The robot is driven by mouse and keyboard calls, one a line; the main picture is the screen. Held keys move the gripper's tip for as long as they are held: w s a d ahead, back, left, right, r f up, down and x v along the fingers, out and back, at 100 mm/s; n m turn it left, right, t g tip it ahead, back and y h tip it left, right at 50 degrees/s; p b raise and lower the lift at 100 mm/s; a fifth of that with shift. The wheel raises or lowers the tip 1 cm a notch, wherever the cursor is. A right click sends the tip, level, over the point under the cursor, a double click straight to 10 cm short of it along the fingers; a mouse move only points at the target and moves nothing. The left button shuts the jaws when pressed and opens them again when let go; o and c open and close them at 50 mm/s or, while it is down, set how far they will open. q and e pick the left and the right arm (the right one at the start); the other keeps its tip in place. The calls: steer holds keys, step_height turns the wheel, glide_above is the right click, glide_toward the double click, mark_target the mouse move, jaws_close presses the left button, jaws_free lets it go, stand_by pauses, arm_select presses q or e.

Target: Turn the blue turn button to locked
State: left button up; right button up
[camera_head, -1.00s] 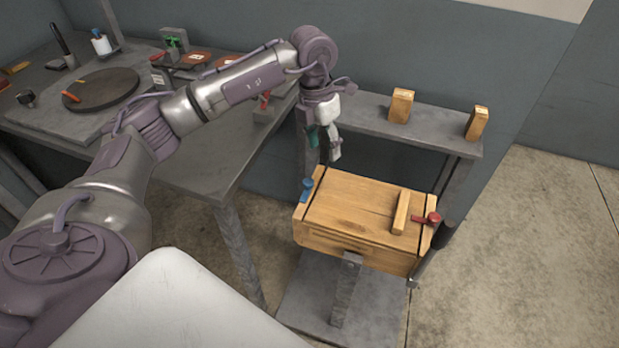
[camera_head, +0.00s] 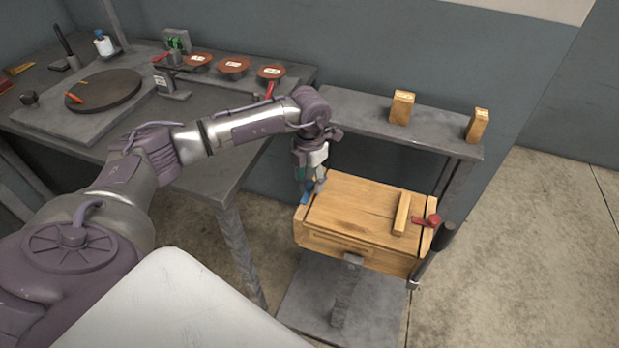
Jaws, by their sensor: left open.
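The blue turn button (camera_head: 306,196) sits at the left end of the wooden box (camera_head: 350,212), partly hidden by my gripper. My left gripper (camera_head: 313,184) points down at the blue button, its open fingers right at or around it. I cannot tell whether they touch it. A red turn button (camera_head: 431,221) sits at the right end of the box, beside a raised wooden bar (camera_head: 401,213) on the lid. My right gripper is not in view.
The box stands on a grey stand (camera_head: 345,300). Behind it is a grey shelf (camera_head: 360,116) with two wooden blocks (camera_head: 402,107). At left, a grey table (camera_head: 190,130) holds a round dark board (camera_head: 103,89) and several red discs (camera_head: 233,65). Floor at right is clear.

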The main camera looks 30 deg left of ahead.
arm_select(q)
steer(key=shift+f, duration=0.25)
jaws_close()
steer(key=shift+n, duration=0.4)
steer(key=n+p, duration=0.1)
steer(key=n, duration=0.3)
steer(key=shift+r, duration=0.1)
steer(key=n+p, duration=0.1)
steer(key=n, duration=0.3)
steer(key=n+p, duration=0.2)
steer(key=n, duration=0.3)
steer(key=n+p, duration=0.1)
steer(key=n, duration=0.3)
stand_by(0.4)
